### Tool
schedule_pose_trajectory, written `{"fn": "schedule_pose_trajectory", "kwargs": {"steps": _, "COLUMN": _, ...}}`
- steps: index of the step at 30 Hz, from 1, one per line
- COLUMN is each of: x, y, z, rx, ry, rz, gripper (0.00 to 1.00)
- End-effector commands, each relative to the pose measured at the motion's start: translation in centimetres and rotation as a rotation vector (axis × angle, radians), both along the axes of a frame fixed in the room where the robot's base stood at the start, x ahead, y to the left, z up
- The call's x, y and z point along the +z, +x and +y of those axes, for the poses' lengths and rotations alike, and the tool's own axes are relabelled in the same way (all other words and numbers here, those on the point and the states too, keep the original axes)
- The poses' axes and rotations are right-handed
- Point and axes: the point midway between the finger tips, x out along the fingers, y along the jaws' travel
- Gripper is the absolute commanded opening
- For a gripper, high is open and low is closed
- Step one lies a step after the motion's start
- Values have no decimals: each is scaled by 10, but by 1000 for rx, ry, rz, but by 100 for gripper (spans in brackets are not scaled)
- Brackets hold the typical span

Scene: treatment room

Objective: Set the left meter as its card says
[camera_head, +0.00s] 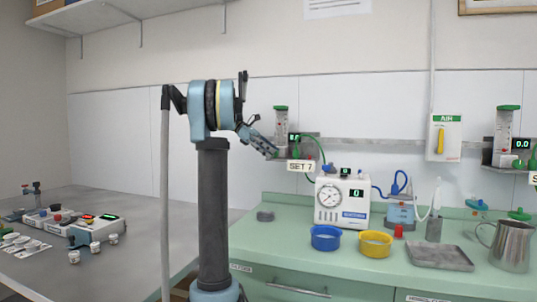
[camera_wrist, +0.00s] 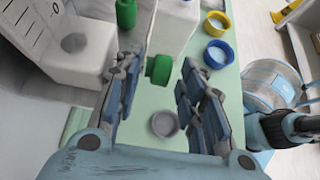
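The left meter (camera_head: 281,120) is a clear upright tube with a green top on the wall rail. Its small display (camera_head: 294,138) is lit, but the digits are too small and partly covered to read. Its card (camera_head: 301,166) reads "SET 7". My gripper (camera_head: 268,150) is at the meter's lower left. In the wrist view my gripper (camera_wrist: 160,68) is open, with a green knob (camera_wrist: 159,69) between its fingertips and a gap visible on each side. The meter's white body and scale (camera_wrist: 70,40) fill the upper left there.
A right meter (camera_head: 504,125) reads 0.0. The green counter (camera_head: 290,222) holds a white gauge machine (camera_head: 342,205), blue bowl (camera_head: 325,238), yellow bowl (camera_head: 375,244), tray (camera_head: 440,257) and metal jug (camera_head: 512,245). A small grey dish (camera_head: 265,216) lies below the left meter.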

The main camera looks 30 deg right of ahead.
Motion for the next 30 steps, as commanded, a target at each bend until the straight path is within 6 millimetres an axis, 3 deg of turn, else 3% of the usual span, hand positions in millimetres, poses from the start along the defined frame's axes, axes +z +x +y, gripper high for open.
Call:
{"fn": "schedule_pose_trajectory", "kwargs": {"steps": 7, "x": 6, "y": 8, "z": 5, "rx": 1, "ry": 0, "rz": 0, "gripper": 37}}
{"fn": "schedule_pose_trajectory", "kwargs": {"steps": 18, "x": 35, "y": 42, "z": 33, "rx": 1, "ry": 0, "rz": 1, "gripper": 37}}
{"fn": "schedule_pose_trajectory", "kwargs": {"steps": 30, "x": 42, "y": 49, "z": 40, "rx": -1, "ry": 0, "rz": 1, "gripper": 37}}
